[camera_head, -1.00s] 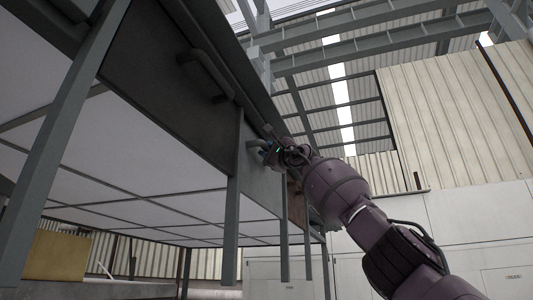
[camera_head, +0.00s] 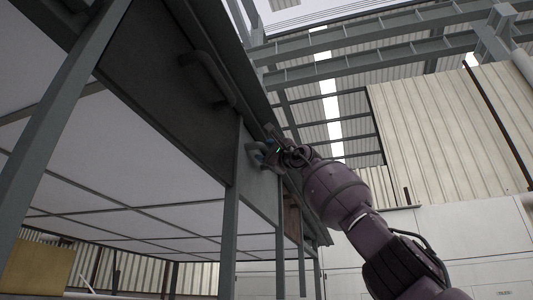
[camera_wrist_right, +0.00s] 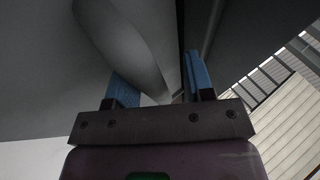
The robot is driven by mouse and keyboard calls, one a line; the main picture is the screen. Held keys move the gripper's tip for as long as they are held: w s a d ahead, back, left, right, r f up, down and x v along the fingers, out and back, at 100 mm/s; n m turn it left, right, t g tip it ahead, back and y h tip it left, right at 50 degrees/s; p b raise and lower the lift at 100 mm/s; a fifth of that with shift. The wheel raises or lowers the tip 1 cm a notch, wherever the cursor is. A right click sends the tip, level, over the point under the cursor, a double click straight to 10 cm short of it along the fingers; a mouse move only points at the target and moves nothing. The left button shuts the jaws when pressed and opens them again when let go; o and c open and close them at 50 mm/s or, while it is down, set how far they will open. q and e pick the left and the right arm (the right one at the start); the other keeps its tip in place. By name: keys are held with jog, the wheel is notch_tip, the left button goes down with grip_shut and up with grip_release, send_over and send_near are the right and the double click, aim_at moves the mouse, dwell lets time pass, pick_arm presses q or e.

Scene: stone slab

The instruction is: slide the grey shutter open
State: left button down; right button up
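The grey shutter (camera_head: 258,186) is a flat panel under the long sloping frame, in the middle of the head view. Its grey bar handle (camera_head: 256,154) is near its upper edge, partly covered by my right gripper (camera_head: 270,147). In the right wrist view the handle (camera_wrist_right: 118,42) is a thick curved bar, close up, whose lower end reaches the space between the blue fingers. The right gripper (camera_wrist_right: 160,85) has its fingers apart, with a gap between the handle and the right-hand finger. Whether the left-hand finger touches the handle is unclear. My left gripper is not in view.
A dark panel with its own bar handle (camera_head: 207,78) is at the upper left, and a reddish-brown panel (camera_head: 291,215) is beyond the grey one. Grey posts (camera_head: 229,240) hang below the frame. A yellowish box (camera_head: 38,268) is at the lower left.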

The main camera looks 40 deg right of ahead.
jog(key=shift+w+f, duration=0.1)
jog(key=shift+f, duration=0.1)
jog(key=shift+s+d+f+b, duration=0.1)
jog(key=shift+s+f+b, duration=0.1)
jog(key=shift+b, duration=0.1)
jog(key=b+v, duration=0.4)
jog(key=v, duration=0.6)
jog(key=shift+s+r+b, duration=0.2)
jog(key=shift+b, duration=0.15)
